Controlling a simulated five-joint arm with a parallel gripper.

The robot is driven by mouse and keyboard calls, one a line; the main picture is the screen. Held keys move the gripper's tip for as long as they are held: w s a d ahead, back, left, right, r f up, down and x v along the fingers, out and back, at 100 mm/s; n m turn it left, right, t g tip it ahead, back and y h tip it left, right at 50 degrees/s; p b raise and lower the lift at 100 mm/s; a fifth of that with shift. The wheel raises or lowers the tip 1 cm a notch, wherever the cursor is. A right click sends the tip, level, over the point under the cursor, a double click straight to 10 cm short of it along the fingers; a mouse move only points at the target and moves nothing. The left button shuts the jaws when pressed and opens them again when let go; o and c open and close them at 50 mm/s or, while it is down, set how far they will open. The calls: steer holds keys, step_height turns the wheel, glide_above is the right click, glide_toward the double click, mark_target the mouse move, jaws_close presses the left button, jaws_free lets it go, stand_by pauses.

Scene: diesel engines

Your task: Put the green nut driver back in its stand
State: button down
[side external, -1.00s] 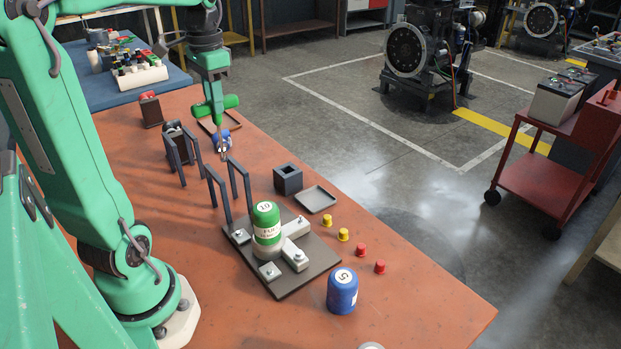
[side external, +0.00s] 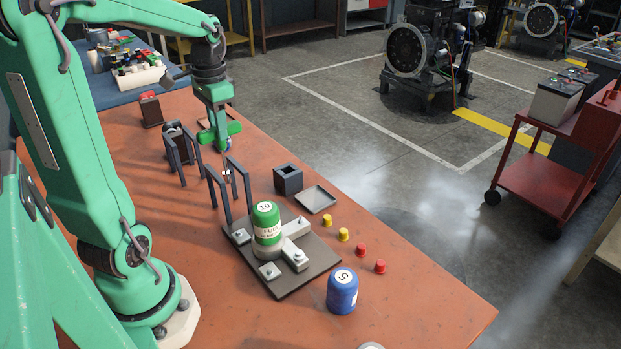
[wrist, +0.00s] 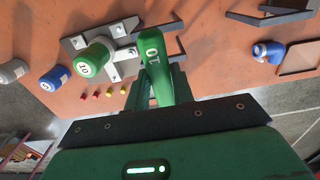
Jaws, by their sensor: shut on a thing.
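The green nut driver (side external: 234,128) is in my gripper (side external: 216,122); its green handle lies crosswise and its thin shaft points down. In the wrist view the green handle (wrist: 156,66), marked 10, sits between the jaws. My gripper is shut on it and holds it above the bench. The shaft's lower end appears close to the dark upright posts (side external: 246,186); I cannot tell whether it touches them. A dark block with a square opening (side external: 289,183) stands to the right. I cannot tell for certain which is the stand.
A green canister (side external: 267,222) marked 10 stands on a dark plate (side external: 290,288) with metal clamps. A blue canister (side external: 341,291) stands to its right. A shallow grey tray (side external: 316,199), yellow caps (side external: 328,220) and red caps (side external: 361,250) line the right. The bench front is mostly clear.

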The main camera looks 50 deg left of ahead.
mark_target(222, 148)
steer(key=shift+f, duration=4)
steer(key=c, duration=0.8)
jaws_free()
steer(key=shift+o, duration=0.2)
steer(key=shift+r, duration=1.8)
steer(key=shift+r, duration=2.95)
